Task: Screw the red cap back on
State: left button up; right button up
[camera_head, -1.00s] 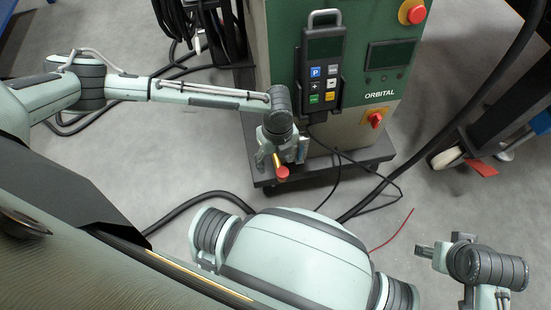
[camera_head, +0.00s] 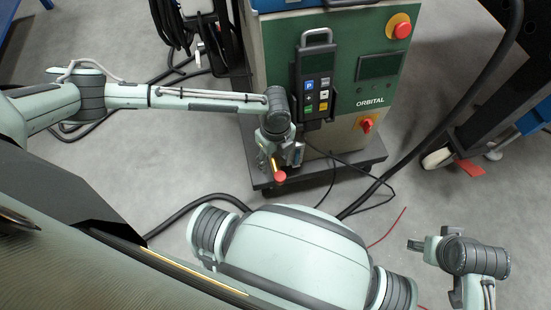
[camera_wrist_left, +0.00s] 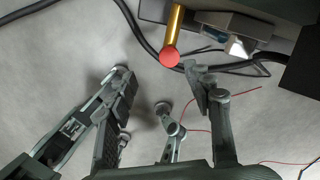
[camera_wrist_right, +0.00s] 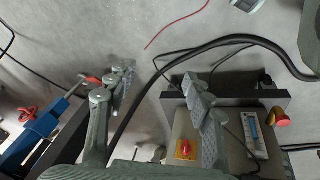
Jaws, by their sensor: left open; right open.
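The red cap (camera_head: 279,176) shows at the near end of a brass-coloured tube (camera_head: 273,163). In the left wrist view the cap is a red disc (camera_wrist_left: 169,57) at the lower end of the brass tube (camera_wrist_left: 175,24). Whether its thread is engaged cannot be seen. My left gripper (camera_wrist_left: 160,75) is open and empty, with its fingers spread either side of the cap in that view and apart from it. In the head view its wrist hangs beside the tube and partly hides it. My right gripper (camera_wrist_right: 157,78) is open and empty, at the lower right of the head view (camera_head: 416,244).
A green machine (camera_head: 350,62) with a pendant (camera_head: 316,80) and red knobs stands on a dark wheeled base (camera_head: 325,172). Black cables and a thin red wire (camera_head: 388,228) lie on the grey floor. A blue and black cart (camera_head: 490,125) stands at right.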

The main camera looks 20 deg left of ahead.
aim_at(280, 176)
pick_arm(q)
jog(key=f+n, duration=0.1)
jog(key=n, duration=0.3)
jog(key=d+n+p, duration=0.1)
jog(key=n, duration=0.3)
jog(key=f+n+p, duration=0.1)
jog(key=n, duration=0.3)
jog(key=shift+w+d+f, duration=0.25)
jog(key=shift+d+f, duration=0.1)
jog(key=shift+f+n, duration=0.2)
jog(key=shift+n, duration=0.4)
pick_arm(e)
notch_tip(280, 176, down, 14)
jog(key=s, duration=0.2)
pick_arm(q)
jog(key=shift+f, duration=0.2)
notch_tip(280, 176, down, 3)
jog(key=b, duration=0.3)
jog(key=shift+b, duration=0.35)
notch_tip(280, 176, down, 5)
jog(key=b, duration=0.3)
jog(key=shift+f+b, duration=0.15)
jog(key=shift+b, duration=0.2)
pick_arm(e)
notch_tip(280, 176, up, 17)
jog(key=shift+r, duration=0.2)
